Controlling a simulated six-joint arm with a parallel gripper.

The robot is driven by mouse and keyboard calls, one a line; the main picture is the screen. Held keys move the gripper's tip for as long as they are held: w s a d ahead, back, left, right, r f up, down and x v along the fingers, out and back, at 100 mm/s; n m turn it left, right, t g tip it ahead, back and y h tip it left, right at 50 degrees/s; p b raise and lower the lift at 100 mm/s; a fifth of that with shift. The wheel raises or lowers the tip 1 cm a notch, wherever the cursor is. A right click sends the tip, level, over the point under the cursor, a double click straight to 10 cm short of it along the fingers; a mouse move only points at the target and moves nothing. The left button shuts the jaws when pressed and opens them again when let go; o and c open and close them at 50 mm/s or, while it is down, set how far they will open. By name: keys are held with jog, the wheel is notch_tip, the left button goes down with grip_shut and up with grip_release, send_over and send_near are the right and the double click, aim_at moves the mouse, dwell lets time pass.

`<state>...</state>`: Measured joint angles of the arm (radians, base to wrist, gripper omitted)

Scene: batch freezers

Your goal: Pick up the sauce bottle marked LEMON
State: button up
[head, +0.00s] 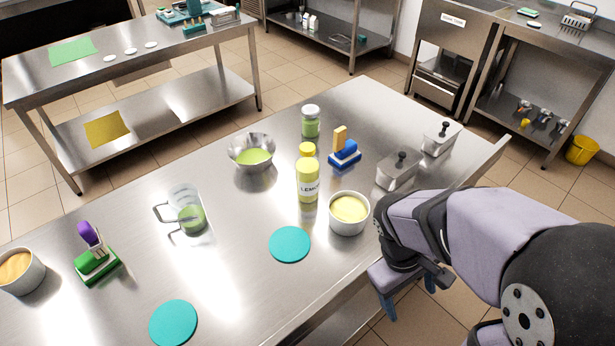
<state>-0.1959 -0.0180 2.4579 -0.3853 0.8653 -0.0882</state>
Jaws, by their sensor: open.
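The sauce bottle marked LEMON (308,184) stands upright on the steel table, right of the picture's middle. It is pale yellow with a yellow cap, and its label reads "LEMO", with the last part turned out of sight. My gripper (412,302) hangs at the table's front edge, to the right of and nearer than the bottle. It is open, points downward and is apart from the bottle. Nothing shows between its fingers.
A white tub of yellow cream (349,212) stands close beside the bottle, towards my gripper. A green-filled jar (310,122), metal bowl (251,152), blue block stand (345,152) and lidded steel containers (397,171) surround it. A teal disc (289,244) lies in front.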

jog(key=w+r+n+t+h, duration=0.3)
jog(key=w+n+h, duration=0.2)
jog(key=w+n, duration=0.3)
notch_tip(320, 180, up, 12)
jog(key=n+t+y+b, duration=0.2)
jog(key=n+t, duration=1.2)
jog(key=n, duration=0.1)
send_over(301, 167)
jog(key=s+d, duration=0.3)
jog(key=w+a+f+n+b, duration=0.1)
jog(key=f, duration=0.1)
jog(key=a+f+n+y+b, duration=0.1)
jog(key=w+a+f+n+t+b, duration=0.1)
jog(key=f, duration=0.1)
jog(key=shift+w+a+f+b, duration=0.15)
jog(key=shift+w+f+b, duration=0.15)
jog(key=shift+p+x, duration=0.55)
jog(key=shift+x, duration=0.75)
jog(key=shift+d+f+p+x, duration=0.1)
jog(key=shift+p+x, duration=0.4)
jog(key=shift+x, duration=0.7)
jog(key=shift+d+f+p+x, duration=0.15)
jog(key=shift+p+x, duration=0.3)
jog(key=shift+x, duration=0.75)
jog(key=shift+a+r, duration=0.1)
grip_shut()
